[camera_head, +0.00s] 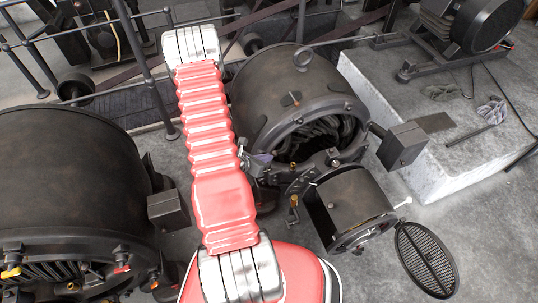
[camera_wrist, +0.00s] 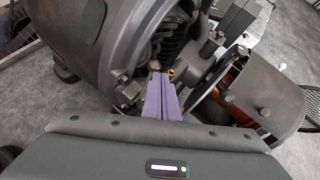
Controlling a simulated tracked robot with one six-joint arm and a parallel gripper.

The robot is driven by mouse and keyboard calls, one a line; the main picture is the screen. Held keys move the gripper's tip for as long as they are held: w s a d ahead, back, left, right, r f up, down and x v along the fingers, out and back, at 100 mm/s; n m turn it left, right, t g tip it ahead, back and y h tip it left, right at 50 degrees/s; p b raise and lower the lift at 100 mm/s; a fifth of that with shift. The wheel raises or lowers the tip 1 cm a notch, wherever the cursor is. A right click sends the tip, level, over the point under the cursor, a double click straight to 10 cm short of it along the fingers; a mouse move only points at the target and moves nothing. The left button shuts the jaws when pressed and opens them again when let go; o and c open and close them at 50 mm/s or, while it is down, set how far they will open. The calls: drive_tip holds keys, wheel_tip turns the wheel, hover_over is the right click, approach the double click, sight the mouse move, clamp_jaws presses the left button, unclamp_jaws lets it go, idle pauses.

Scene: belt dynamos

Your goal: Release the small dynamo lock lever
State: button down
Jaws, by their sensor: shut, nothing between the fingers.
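A dark round dynamo (camera_head: 285,90) stands in the middle of the head view, its open end showing coiled windings. It also fills the upper left of the wrist view (camera_wrist: 80,35). My gripper (camera_head: 262,158) is at the lower left of that open end, mostly behind my red arm. In the wrist view its purple fingers (camera_wrist: 159,76) are shut and empty, their tips beside dark brackets and a small brass knob (camera_wrist: 171,73). A small lever-like part with a brass end (camera_head: 293,203) hangs beside the cylindrical housing. I cannot tell which part is the lock lever.
A larger dynamo (camera_head: 70,180) stands at the left. A cylindrical housing (camera_head: 350,205) and an oval mesh cover (camera_head: 426,258) are at the right of the gripper. A pale plinth (camera_head: 440,150) bears another machine. Railings (camera_head: 145,70) run behind. Grey floor is free at lower right.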

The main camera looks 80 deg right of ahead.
drive_tip(key=w+a+r, duration=0.2)
drive_tip(key=a+r, duration=0.4)
drive_tip(key=r, duration=0.2)
drive_tip(key=shift+a+r, duration=0.15)
drive_tip(key=shift+r, duration=0.05)
idle(0.8)
